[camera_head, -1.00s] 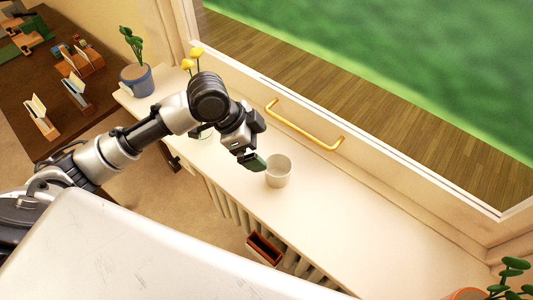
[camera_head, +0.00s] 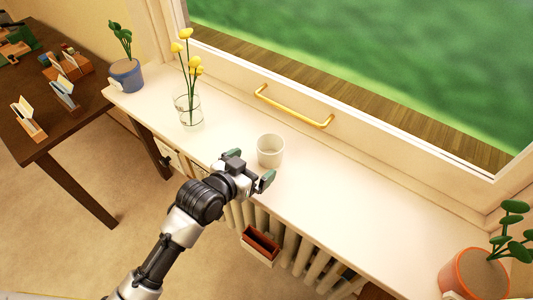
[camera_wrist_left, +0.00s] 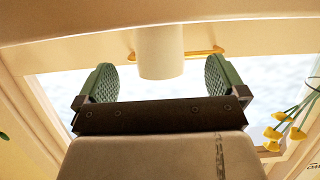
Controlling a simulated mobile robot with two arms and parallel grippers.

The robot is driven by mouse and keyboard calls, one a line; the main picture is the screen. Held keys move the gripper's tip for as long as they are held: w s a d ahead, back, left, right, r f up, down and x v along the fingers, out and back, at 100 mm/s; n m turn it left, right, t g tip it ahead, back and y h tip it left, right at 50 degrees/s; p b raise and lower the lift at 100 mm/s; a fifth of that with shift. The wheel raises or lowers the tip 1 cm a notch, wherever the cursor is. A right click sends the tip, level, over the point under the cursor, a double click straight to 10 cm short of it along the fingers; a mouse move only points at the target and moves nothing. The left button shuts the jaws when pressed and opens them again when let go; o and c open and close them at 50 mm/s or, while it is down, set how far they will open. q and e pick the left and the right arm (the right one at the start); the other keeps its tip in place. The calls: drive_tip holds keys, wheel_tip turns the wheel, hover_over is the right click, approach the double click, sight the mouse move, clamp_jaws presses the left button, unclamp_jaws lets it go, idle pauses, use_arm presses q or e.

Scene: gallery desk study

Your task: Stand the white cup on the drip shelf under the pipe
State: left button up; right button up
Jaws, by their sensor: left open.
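The white cup (camera_head: 270,150) stands upright on the pale windowsill. My left gripper (camera_head: 250,169) is at the sill's front side, open, with its green-padded fingers pointing toward the cup. In the left wrist view the cup (camera_wrist_left: 160,52) shows ahead, centred between the two spread fingers (camera_wrist_left: 160,80). I cannot tell whether the fingertips reach beside it; they are not closed on it. I cannot make out a pipe or a drip shelf in these views. My right gripper is not in view.
A glass vase with yellow flowers (camera_head: 188,108) and a blue plant pot (camera_head: 127,76) stand left on the windowsill (camera_head: 350,195). An orange plant pot (camera_head: 474,275) stands far right. A brass handle (camera_head: 293,106) is behind the cup. A reddish-brown box (camera_head: 261,245) is by the radiator (camera_head: 304,257).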

sight(262, 159)
use_arm(q)
drive_tip(key=shift+w+d+f, duration=0.1)
drive_tip(key=shift+w+d, duration=0.5)
drive_tip(key=p+x, duration=0.1)
drive_tip(key=x, duration=0.3)
drive_tip(key=shift+w+d+f, duration=0.1)
drive_tip(key=shift+w, duration=0.05)
drive_tip(key=c, duration=1.1)
